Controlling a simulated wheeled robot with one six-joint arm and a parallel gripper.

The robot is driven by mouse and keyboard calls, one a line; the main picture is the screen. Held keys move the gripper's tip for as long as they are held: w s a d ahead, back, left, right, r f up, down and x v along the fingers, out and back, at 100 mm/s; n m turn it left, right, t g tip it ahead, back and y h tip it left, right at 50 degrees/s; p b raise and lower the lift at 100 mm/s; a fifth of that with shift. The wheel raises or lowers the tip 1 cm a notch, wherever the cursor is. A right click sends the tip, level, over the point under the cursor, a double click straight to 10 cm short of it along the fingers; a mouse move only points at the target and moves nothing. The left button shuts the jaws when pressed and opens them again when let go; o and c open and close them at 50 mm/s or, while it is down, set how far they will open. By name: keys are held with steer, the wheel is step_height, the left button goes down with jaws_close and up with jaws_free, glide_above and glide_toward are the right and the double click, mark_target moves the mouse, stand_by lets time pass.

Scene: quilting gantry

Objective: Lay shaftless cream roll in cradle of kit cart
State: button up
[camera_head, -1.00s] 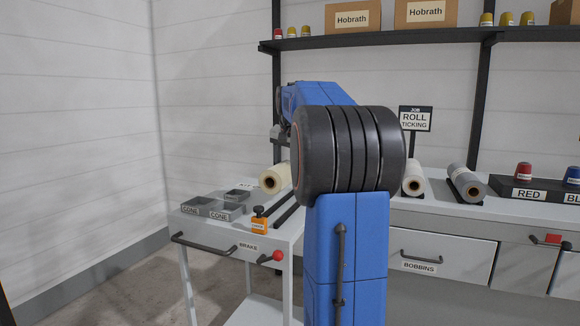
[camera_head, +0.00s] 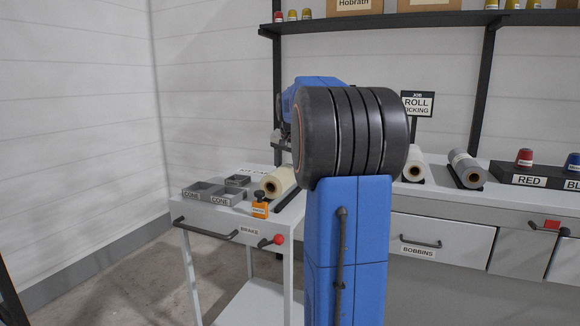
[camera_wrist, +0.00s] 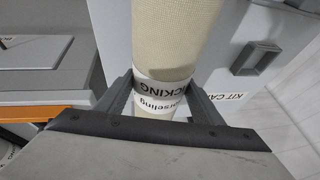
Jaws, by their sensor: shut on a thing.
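The cream roll (camera_head: 279,182) is over the back right of the kit cart's top (camera_head: 230,221), close above or on the cradle's dark rails (camera_head: 288,199); I cannot tell whether it rests on them. My gripper is hidden behind my arm in the head view. In the wrist view my gripper (camera_wrist: 161,95) is shut around the cream roll (camera_wrist: 178,35), one finger on each side near its printed paper band. The roll's near end shows a dark-ringed core hole in the head view.
Grey cone trays (camera_head: 208,192) and an orange block with a black knob (camera_head: 260,208) sit on the cart beside the roll. The red-knobbed brake is at its front. Another cream roll (camera_head: 413,168) and a grey roll (camera_head: 466,168) lie on the bench to the right.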

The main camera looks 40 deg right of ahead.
steer(key=shift+f, duration=0.95)
stand_by(0.6)
steer(key=o, duration=1.5)
steer(key=shift+o, duration=0.2)
steer(key=v, duration=1.7)
steer(key=shift+r, duration=0.25)
